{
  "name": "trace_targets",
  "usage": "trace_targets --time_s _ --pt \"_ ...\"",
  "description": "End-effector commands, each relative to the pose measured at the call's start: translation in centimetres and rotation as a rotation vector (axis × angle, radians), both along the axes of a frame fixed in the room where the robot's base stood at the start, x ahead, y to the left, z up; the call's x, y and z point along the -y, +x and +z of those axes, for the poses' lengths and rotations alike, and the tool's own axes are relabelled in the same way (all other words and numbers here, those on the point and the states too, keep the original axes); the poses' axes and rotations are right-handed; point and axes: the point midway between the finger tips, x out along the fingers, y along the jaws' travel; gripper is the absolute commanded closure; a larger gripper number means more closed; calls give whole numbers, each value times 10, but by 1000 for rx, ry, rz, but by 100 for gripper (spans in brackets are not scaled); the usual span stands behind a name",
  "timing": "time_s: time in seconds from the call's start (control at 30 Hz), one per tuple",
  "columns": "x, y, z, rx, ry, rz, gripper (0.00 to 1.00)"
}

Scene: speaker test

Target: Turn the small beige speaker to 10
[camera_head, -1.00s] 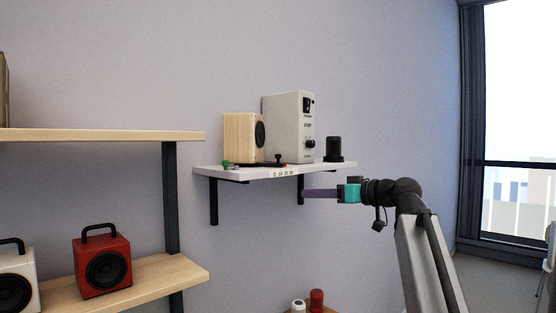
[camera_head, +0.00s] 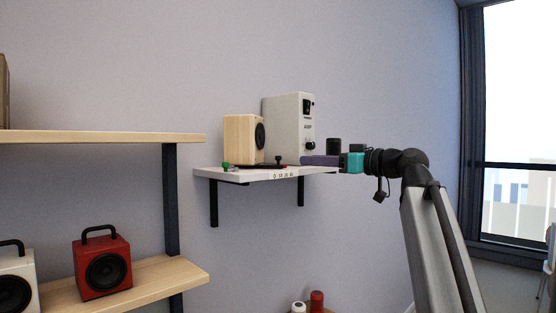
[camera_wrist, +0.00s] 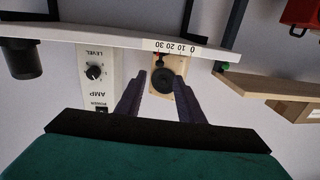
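The small beige speaker (camera_head: 240,138) has a light wood body and a round black cone. It stands at the left of the white wall shelf (camera_head: 235,174). The wrist view is upside down and shows the speaker (camera_wrist: 159,99) between my fingers in the picture, beyond their tips. A scale strip (camera_head: 283,175) reading 0 10 20 30 is on the shelf's front edge, and also shows in the wrist view (camera_wrist: 176,47). A small red-and-black pointer (camera_head: 279,160) is by the speaker; its exact reading is unclear. My gripper (camera_head: 303,160) is open and empty, at the shelf's right front.
A tall white amp (camera_head: 284,118) with a black level knob stands right of the speaker. A dark cylinder (camera_head: 334,147) is at the shelf's right end, partly hidden by my gripper. A green knob (camera_head: 226,166) is at the left. A wooden rack (camera_head: 100,136) stands farther left.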

Motion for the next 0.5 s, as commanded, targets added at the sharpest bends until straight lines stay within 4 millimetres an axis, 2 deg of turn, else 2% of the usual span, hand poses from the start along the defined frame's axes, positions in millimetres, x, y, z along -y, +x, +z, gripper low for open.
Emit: trace_targets --time_s 0.5 --pt "-52 40 3 -1 1 2 65"
